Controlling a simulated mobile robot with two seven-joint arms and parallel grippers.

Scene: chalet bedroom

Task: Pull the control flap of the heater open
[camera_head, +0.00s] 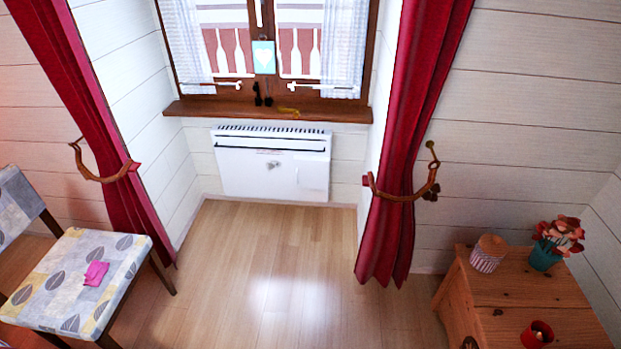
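The white heater (243,172) hangs on the wall under the window, straight ahead and across the floor. It has a dark grille along its top edge. A small grey mark or knob shows in the middle of its front. The control flap (312,174) seems to be the pale panel at the right of the front. It looks flush with the front, but it is too small to tell for sure. Neither of my grippers shows in the head view.
A patterned chair (120,262) with a pink cloth (96,273) stands at the left. A wooden cabinet (508,291) with a plant and cups stands at the right. Red curtains (405,150) flank the window alcove. The wooden floor (280,270) between is clear.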

